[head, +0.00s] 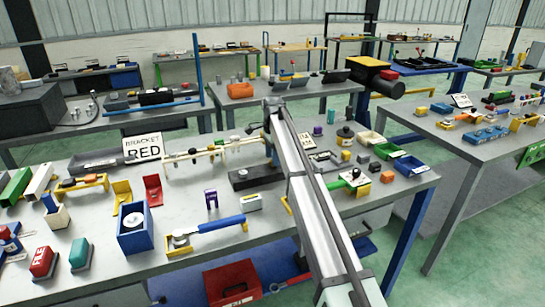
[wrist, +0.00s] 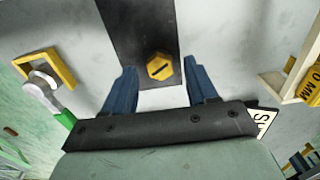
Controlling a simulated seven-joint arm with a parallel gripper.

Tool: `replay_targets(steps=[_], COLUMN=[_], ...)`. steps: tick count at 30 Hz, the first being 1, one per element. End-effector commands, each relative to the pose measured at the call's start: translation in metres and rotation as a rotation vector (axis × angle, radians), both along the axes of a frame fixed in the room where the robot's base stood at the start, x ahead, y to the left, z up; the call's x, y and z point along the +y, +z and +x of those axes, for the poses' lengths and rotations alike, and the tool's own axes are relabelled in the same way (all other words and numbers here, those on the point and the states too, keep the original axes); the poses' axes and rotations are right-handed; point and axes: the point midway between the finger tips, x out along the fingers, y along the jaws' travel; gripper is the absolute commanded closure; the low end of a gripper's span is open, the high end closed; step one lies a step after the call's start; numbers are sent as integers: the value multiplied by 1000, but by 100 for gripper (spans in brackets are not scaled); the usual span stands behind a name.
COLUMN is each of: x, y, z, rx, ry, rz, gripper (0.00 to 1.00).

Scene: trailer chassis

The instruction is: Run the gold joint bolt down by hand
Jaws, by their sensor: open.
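In the wrist view, the gold joint bolt (wrist: 159,66) shows a hexagonal head with a dark slot across its top. It sits in a dark, flat bar (wrist: 138,25) near the bar's end. My gripper (wrist: 160,73) is open, with one blue finger to each side of the bolt head and clear gaps between. I cannot tell how far the fingers stand above the bar. In the head view, the dark bar (head: 254,178) lies on the bench just left of my arm. My gripper's fingers are not clear there, and the bolt is too small to tell.
In the wrist view, a yellow bracket (wrist: 48,61) with a grey round part stands at left, and a yellow labelled block (wrist: 312,80) at right.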

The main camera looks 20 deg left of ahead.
Motion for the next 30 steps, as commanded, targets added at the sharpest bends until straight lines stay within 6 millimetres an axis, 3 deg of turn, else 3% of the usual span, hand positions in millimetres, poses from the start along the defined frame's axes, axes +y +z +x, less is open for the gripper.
replay_targets(steps=[18,24,30], x=[1,1,0], y=[107,127,134], z=[1,0,0], rx=[-1,-1,-1], ry=[0,0,0], rz=[1,1,1], gripper=[43,43,43])
